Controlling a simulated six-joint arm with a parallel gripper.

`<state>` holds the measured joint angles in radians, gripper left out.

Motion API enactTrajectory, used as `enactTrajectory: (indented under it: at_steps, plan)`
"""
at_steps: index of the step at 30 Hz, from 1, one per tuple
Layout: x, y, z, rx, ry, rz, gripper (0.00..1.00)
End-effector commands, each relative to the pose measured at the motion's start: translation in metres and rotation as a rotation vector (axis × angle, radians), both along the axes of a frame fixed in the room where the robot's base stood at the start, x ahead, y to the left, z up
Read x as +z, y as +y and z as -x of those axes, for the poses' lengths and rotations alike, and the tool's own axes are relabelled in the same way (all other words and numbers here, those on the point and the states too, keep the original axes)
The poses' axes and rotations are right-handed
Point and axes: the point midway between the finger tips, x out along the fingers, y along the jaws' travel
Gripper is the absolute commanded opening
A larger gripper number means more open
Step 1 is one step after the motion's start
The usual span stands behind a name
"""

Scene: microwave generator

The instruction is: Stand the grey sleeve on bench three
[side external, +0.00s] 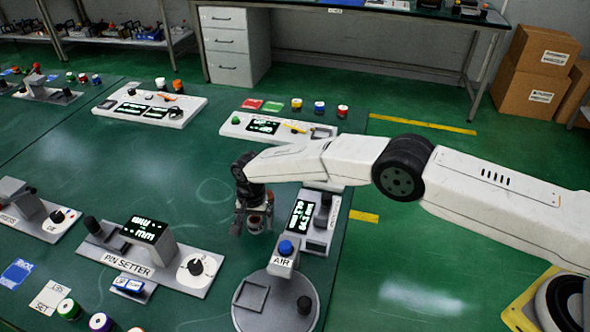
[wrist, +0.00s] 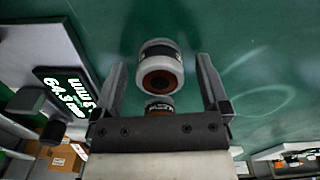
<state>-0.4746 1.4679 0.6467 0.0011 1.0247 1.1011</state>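My gripper (wrist: 160,88) points down over the green bench top and shows in the side view (side external: 253,220). Its two fingers are apart. A round pale grey-white sleeve-like piece (wrist: 160,56) with a dark band and a brown bore lies between and slightly beyond them, with visible gaps on both sides. A second banded piece (wrist: 160,106) sits nearer the palm, partly hidden by it. In the side view the piece at the fingers is small and partly covered. I cannot tell which piece is the grey sleeve, and no label for bench three is readable.
A display unit (side external: 302,215) and an AIR stand with a round grey base (side external: 252,318) are close right of the gripper. A PIN SETTER station (side external: 120,263) stands to the left. Coloured-cap jars (side external: 68,308) are at front left. Open green surface (side external: 150,180) lies left of the gripper.

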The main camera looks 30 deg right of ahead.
Motion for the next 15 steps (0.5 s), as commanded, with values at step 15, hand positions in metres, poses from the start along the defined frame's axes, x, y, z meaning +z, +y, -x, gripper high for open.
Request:
enactTrajectory:
  at_steps: [15]
  plan:
    - [0.019,0.0,-0.001,0.0,-0.002,-0.001,0.95]
